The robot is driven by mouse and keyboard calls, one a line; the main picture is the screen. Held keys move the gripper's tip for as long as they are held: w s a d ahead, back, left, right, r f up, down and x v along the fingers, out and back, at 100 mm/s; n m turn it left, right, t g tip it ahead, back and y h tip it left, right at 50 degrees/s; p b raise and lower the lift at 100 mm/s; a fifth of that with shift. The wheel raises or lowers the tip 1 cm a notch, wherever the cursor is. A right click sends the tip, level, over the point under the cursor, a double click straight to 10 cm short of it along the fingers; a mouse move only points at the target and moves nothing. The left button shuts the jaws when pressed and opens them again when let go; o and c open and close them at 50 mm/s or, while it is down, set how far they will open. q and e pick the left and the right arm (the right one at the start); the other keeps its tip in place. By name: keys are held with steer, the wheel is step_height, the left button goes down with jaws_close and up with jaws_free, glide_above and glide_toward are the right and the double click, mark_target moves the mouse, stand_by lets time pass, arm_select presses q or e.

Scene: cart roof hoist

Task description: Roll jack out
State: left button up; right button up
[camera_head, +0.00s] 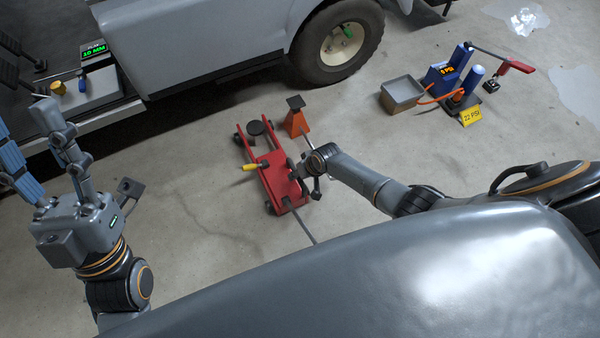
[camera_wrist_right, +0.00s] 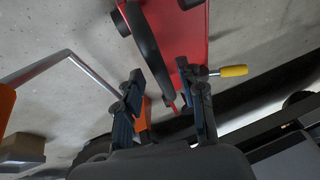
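The red floor jack (camera_head: 272,172) stands on the concrete floor in the middle of the head view, near the vehicle's wheel. It has a dark round saucer (camera_head: 256,128) at its far end and a yellow-gripped side handle (camera_head: 250,167). The yellow grip (camera_wrist_right: 234,71) also shows in the right wrist view, beside the red body (camera_wrist_right: 175,35). My right gripper (camera_wrist_right: 162,88) is at the jack's near right side, its fingers apart. A thick black bar (camera_wrist_right: 143,45) runs down toward the gap between them; contact cannot be told. My left gripper (camera_head: 70,130) is far left, away from the jack.
An orange jack stand (camera_head: 296,122) stands close beside the jack. The vehicle's wheel (camera_head: 338,42) is behind it. A grey tray (camera_head: 402,93) and a blue pump unit (camera_head: 442,78) stand at the back right. Floor left of the jack is clear.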

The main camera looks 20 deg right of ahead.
steer(key=v, duration=1.2)
stand_by(0.5)
